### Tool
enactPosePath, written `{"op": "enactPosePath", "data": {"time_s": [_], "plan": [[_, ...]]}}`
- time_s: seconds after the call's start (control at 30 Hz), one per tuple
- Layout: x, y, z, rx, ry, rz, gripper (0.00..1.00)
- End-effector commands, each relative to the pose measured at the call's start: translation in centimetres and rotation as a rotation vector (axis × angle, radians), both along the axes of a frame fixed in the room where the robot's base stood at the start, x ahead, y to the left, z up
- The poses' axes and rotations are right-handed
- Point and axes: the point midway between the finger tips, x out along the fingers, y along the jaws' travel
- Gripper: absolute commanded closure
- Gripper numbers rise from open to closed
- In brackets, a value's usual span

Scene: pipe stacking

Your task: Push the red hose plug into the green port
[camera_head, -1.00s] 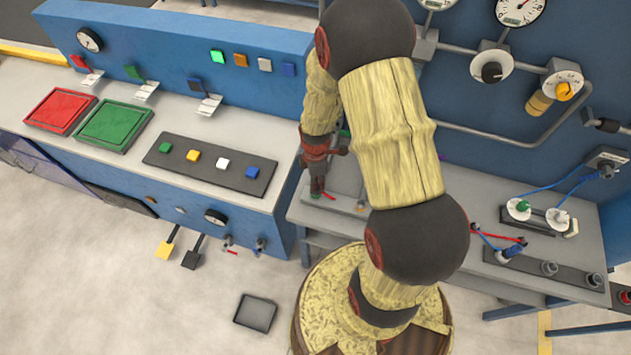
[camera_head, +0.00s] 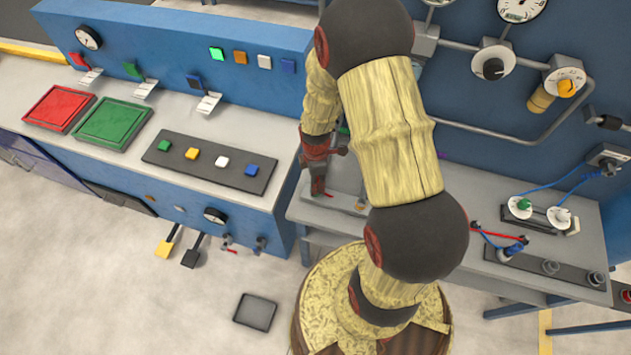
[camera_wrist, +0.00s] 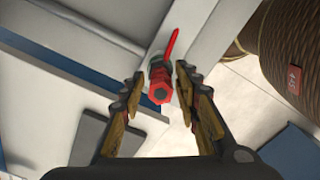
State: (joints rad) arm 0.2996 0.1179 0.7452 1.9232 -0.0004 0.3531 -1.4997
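The red hose plug (camera_wrist: 160,90) shows its hex end toward the wrist camera, with a short red hose (camera_wrist: 172,43) leading up from it. The green port (camera_wrist: 157,65) is a small green ring just behind the plug, mostly hidden by it. The plug is in line with the port; I cannot tell how deep it sits. My gripper (camera_wrist: 160,77) has its fingers on either side of the plug, with a visible gap at least on the left; it looks open. In the head view my gripper (camera_head: 318,190) points down at the grey bench's left end and hides the plug and port.
The grey bench (camera_head: 462,190) carries white round fittings with blue hoses (camera_head: 538,213) on the right. A blue console (camera_head: 200,130) with coloured buttons stands close on the left. A dark tray (camera_head: 255,311) lies on the floor.

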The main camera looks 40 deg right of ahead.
Motion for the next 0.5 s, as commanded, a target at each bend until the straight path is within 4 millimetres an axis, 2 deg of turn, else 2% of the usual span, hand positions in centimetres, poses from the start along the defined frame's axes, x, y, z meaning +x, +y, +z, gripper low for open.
{"op": "enactPosePath", "data": {"time_s": [0.1, 0.37, 0.5], "plan": [[0.00, 0.00, 0.00, 0.000, 0.000, 0.000, 0.60], [-0.02, 0.01, 0.02, 0.000, 0.000, 0.000, 0.60], [0.10, -0.03, 0.85, -0.001, -0.003, 0.000, 0.60]]}}
